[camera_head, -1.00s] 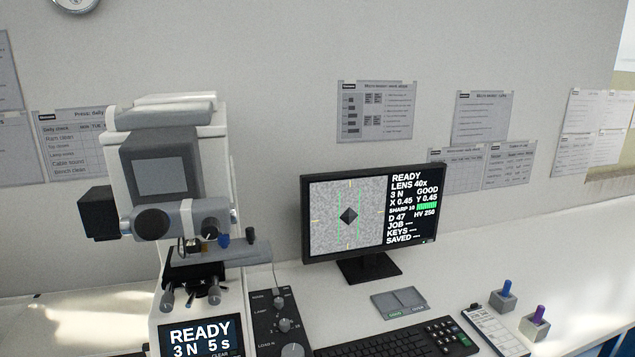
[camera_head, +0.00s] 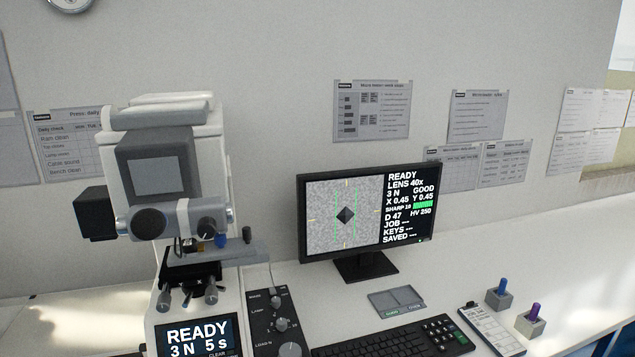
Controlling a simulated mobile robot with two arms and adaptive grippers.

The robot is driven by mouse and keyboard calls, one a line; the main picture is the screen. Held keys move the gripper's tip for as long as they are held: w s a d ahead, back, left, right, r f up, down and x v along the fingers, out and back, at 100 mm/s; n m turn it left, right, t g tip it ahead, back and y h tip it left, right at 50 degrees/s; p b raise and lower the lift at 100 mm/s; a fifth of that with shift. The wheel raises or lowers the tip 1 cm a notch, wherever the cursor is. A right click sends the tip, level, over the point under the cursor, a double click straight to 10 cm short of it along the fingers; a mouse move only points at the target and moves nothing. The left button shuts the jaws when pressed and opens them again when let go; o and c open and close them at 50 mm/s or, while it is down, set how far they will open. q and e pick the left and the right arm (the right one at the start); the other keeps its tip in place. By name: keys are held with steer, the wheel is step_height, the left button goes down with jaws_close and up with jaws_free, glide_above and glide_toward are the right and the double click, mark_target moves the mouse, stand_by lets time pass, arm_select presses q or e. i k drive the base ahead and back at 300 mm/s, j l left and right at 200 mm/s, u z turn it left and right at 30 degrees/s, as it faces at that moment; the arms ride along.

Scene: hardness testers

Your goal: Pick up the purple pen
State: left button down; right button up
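The purple pen (camera_head: 535,311) stands upright in a small grey block holder (camera_head: 530,325) on the white bench at the lower right. A blue pen (camera_head: 503,286) stands in a similar grey holder (camera_head: 498,300) just behind it and to the left. Neither of my grippers is in the head view, so I cannot see how they stand relative to the pen.
A clipboard sheet (camera_head: 490,330) lies left of the purple pen's holder. A keyboard (camera_head: 400,338), a monitor (camera_head: 370,215), a knob panel (camera_head: 277,320) and the hardness tester (camera_head: 170,190) stand further left. The bench (camera_head: 590,265) is clear right of the holders.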

mark_target(536, 308)
steer(key=i+z, duration=0.1)
steer(key=z, duration=0.4)
steer(key=j+z, duration=0.15)
steer(key=z, duration=0.35)
steer(key=i+j+z, duration=0.15)
steer(key=z, duration=0.3)
steer(key=i+l+u, duration=0.65)
steer(key=i+l, duration=0.15)
steer(key=i+l+u, duration=0.35)
steer(key=l, duration=0.25)
